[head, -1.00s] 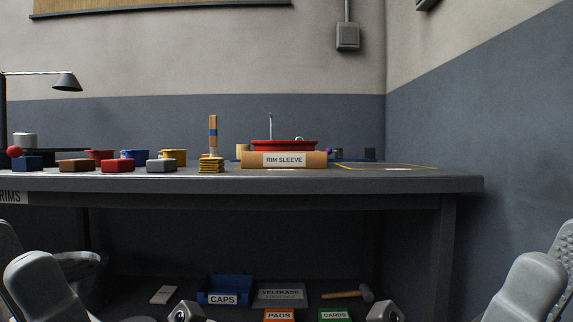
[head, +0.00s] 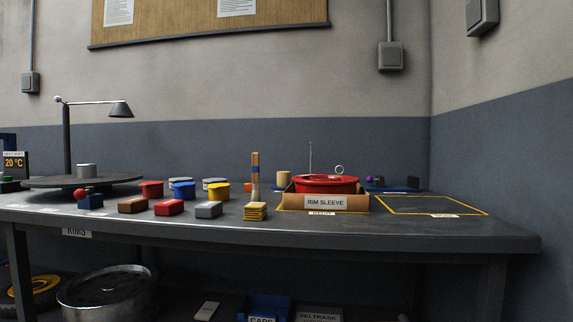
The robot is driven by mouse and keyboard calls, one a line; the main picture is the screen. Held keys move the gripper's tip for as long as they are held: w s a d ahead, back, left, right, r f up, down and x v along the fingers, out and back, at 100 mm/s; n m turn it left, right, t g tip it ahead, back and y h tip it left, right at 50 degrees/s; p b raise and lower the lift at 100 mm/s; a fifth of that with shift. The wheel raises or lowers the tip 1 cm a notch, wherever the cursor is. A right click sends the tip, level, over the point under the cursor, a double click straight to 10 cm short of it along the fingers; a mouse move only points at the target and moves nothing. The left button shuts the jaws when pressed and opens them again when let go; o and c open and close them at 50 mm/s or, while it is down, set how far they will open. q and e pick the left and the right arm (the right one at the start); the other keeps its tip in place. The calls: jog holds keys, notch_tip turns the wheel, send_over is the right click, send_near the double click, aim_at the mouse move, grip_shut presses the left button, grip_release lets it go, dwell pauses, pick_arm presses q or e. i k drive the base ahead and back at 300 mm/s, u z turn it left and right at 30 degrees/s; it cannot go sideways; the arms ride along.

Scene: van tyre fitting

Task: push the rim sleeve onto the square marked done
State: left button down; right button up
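The rim sleeve (head: 346,204) is a low brown cardboard holder with a "RIM SLEEVE" label on its front, standing on the bench in the head view. A red round rim (head: 327,181) sits in it. The sleeve stands within a yellow outline whose small front label is too small to read. To its right is a second yellow-outlined square (head: 430,205), bare inside, with a small unreadable label at its front edge. I cannot read which square is marked done. Neither gripper is in view.
The bench (head: 400,232) has a stack of yellow pads (head: 255,211) with an upright striped post just left of the sleeve. Grey (head: 208,209), red (head: 168,207) and brown (head: 132,205) blocks lie further left.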

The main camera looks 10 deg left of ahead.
aim_at(360, 202)
jog(key=z, duration=3.7)
jog(key=k, duration=1.8)
jog(key=u, duration=1.85)
